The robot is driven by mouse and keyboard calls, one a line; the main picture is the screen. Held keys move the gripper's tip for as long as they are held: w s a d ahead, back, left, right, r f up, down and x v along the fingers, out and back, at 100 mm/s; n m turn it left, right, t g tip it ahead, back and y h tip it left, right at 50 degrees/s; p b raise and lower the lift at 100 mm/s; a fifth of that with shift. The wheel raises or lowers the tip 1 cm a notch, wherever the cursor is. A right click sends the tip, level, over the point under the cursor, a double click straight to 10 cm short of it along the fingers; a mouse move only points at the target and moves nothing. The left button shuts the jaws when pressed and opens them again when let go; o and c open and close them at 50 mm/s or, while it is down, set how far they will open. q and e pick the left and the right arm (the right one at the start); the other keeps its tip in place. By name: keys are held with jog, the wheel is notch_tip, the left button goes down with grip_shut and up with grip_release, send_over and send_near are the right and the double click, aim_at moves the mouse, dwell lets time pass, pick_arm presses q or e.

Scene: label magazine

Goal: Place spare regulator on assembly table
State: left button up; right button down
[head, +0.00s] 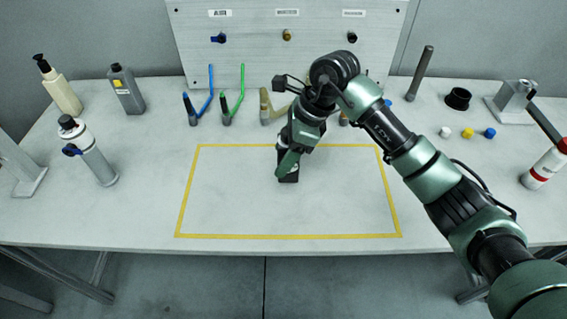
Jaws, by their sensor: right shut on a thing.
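My right gripper (288,168) points down inside the yellow-outlined area on the assembly table (60,205). It is shut on a small dark block-like thing, probably the spare regulator (289,178), which shows only at the fingertips. The gripper hides most of it. It is at or just above the table surface; I cannot tell if it touches. My left gripper is not in view.
The yellow outline (290,236) is otherwise bare. Behind it stands a grey panel (250,65) with labels and small fittings, with blue (207,100) and green (239,95) hooked tubes before it. Bottles and a cylinder (95,160) stand left; a red-and-white canister (545,165) stands right.

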notch_tip(320, 180, down, 4)
jog(key=shift+r+p, duration=0.1)
jog(key=shift+p, duration=0.2)
jog(key=shift+f+b, duration=0.3)
jog(key=shift+c, duration=2)
grip_release()
jog(key=shift+r, duration=0.1)
